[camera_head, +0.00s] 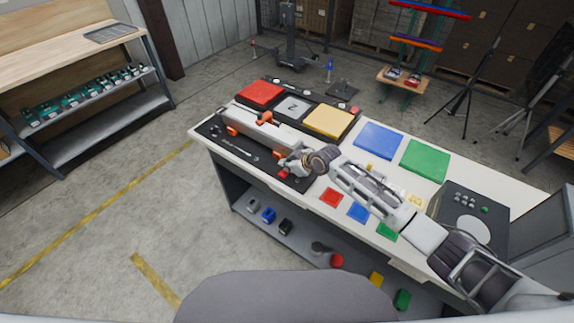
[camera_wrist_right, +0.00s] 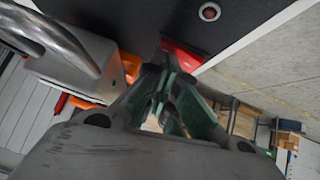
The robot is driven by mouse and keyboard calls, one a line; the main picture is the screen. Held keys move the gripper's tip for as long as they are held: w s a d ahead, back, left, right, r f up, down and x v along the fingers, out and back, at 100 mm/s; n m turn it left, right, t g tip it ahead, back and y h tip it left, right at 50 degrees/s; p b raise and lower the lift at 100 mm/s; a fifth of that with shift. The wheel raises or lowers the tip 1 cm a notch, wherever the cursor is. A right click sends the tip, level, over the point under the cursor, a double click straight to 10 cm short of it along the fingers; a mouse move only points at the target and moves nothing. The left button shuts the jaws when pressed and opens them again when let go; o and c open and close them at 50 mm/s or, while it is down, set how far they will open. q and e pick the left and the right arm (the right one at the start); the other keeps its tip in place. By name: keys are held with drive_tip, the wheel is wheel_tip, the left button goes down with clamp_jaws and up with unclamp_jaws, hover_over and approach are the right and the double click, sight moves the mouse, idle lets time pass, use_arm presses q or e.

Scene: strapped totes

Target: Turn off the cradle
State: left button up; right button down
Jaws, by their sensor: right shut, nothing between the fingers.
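The cradle is a black base (camera_head: 212,130) with orange clamps (camera_head: 265,118) around a long light-grey bar, at the left end of the white workbench. In the right wrist view its dark panel (camera_wrist_right: 150,15) carries a round red button or lamp (camera_wrist_right: 209,11). A red part (camera_wrist_right: 184,56) sits at the panel's edge, right by my fingertips; I cannot tell whether they touch it. My right gripper (camera_head: 284,169) is at the front right corner of the cradle, its fingers (camera_wrist_right: 172,75) shut and empty. My left gripper is not in view.
Behind the cradle lies a black tray (camera_head: 316,99) with red, grey and yellow lids. Blue (camera_head: 378,140) and green (camera_head: 425,160) panels lie to the right. Small red (camera_head: 331,197) and blue (camera_head: 358,212) squares lie near the front edge. A grey metal loop (camera_wrist_right: 60,35) is close beside the gripper.

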sight(284, 174)
drive_tip(key=shift+s+a+p, duration=0.45)
drive_tip(key=shift+s+p, duration=0.05)
drive_tip(key=shift+s, duration=0.15)
drive_tip(key=shift+r, duration=0.25)
drive_tip(key=shift+a+r+p, duration=0.1)
drive_tip(key=shift+r+p, duration=1.15)
drive_tip(key=shift+p, duration=0.05)
drive_tip(key=shift+s+r+p, duration=0.15)
drive_tip(key=shift+r+p, duration=0.35)
drive_tip(key=shift+r, duration=0.2)
drive_tip(key=shift+s+d+r, duration=0.2)
drive_tip(key=shift+s+d, duration=0.05)
drive_tip(key=b+v, duration=0.2)
drive_tip(key=v, duration=0.7)
